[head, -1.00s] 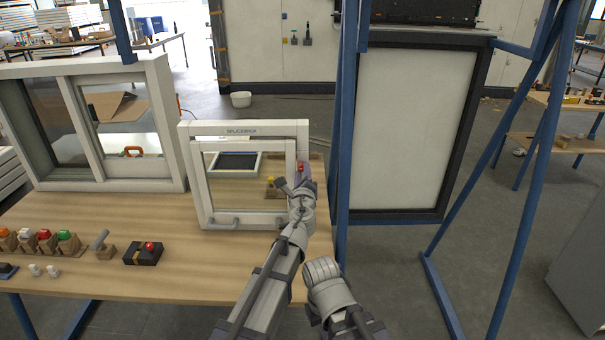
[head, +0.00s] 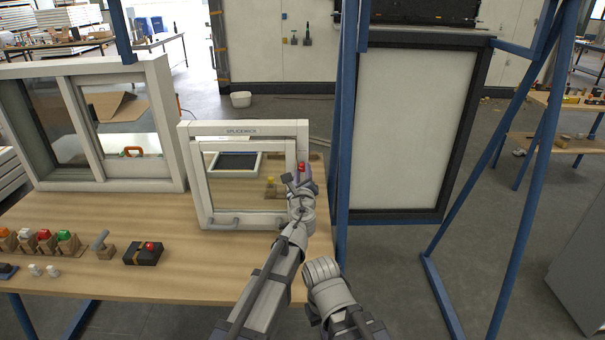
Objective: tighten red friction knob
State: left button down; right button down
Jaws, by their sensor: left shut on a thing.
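The red friction knob (head: 302,167) sits on the right side of the small white window frame (head: 187,160), which stands on the wooden table. My left gripper (head: 299,177) is at the knob, with its fingers shut on it; the knob's red top shows between the fingertips. The lower part of the knob is hidden by the gripper. My right arm shows at the bottom centre, but its fingers are not in view.
A larger sliding window (head: 170,130) stands at the left of the table. Several coloured buttons, a grey lever (head: 101,241) and a black box with a red button (head: 143,254) lie in front. A blue post (head: 344,150) rises close to the right of my left gripper.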

pick_arm(q)
jog(key=shift+s, duration=0.1)
jog(key=c, duration=0.5)
grip_release()
jog(key=shift+c, duration=0.2)
jog(key=s, duration=0.7)
jog(key=shift+s, duration=0.35)
jog(key=shift+f, duration=0.1)
